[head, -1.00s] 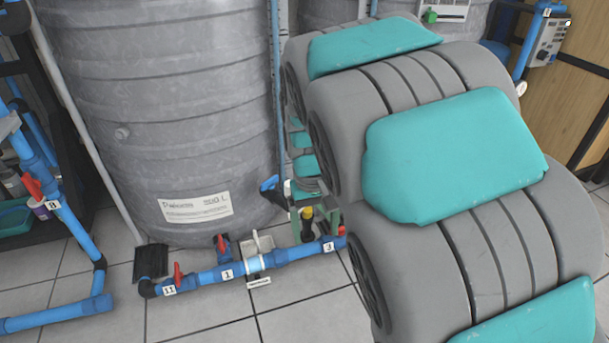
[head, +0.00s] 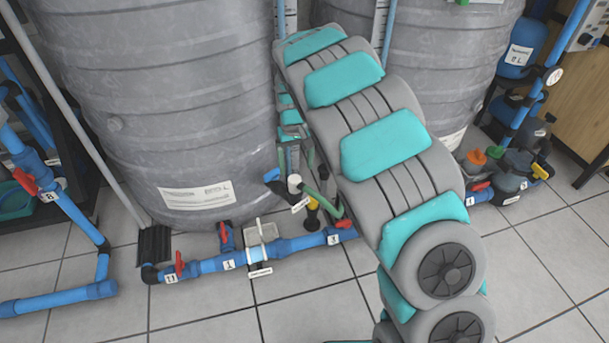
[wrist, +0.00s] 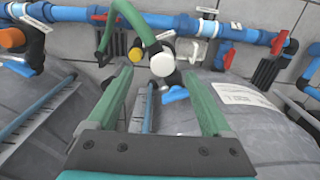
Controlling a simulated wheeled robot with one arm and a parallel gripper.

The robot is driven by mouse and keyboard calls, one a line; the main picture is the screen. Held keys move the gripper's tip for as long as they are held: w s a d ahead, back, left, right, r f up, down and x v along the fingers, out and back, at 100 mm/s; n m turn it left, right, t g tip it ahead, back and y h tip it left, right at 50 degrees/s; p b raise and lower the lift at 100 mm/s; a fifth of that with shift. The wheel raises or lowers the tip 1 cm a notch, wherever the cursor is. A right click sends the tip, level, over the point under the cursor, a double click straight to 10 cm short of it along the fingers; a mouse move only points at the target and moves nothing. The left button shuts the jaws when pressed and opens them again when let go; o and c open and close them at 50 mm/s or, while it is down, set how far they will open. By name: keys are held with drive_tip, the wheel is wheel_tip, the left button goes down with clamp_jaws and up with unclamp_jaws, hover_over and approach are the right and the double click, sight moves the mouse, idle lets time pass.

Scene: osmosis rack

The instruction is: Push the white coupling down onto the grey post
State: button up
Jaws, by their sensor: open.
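The white coupling (head: 294,183) stands at the foot of the large grey tank in the head view, beside a green hose (head: 324,202). In the wrist view the round white top of the coupling (wrist: 162,64) faces me, at the end of the green hose. My gripper (wrist: 157,74) is open, with its two green fingers apart. In the wrist view the coupling appears between the fingertips, beyond them; I cannot tell the exact gap. The grey post is not clearly visible, and I cannot tell how the coupling sits on it. My arm partly hides this spot in the head view.
A blue pipe (head: 290,246) with red-handled valves runs along the floor in front of the tank (head: 160,90). A blue handle (wrist: 174,94) lies close to the coupling. A yellow-capped fitting (head: 312,204) is nearby. The tiled floor (head: 300,300) in front is clear.

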sight(295, 178)
drive_tip(key=shift+w+a+f, duration=0.1)
drive_tip(key=shift+w, duration=0.15)
drive_tip(key=shift+f, duration=1.3)
drive_tip(key=shift+s+a+f, duration=0.1)
drive_tip(key=shift+f, duration=1.2)
drive_tip(key=shift+s+f, duration=0.1)
drive_tip(key=shift+f, duration=1.2)
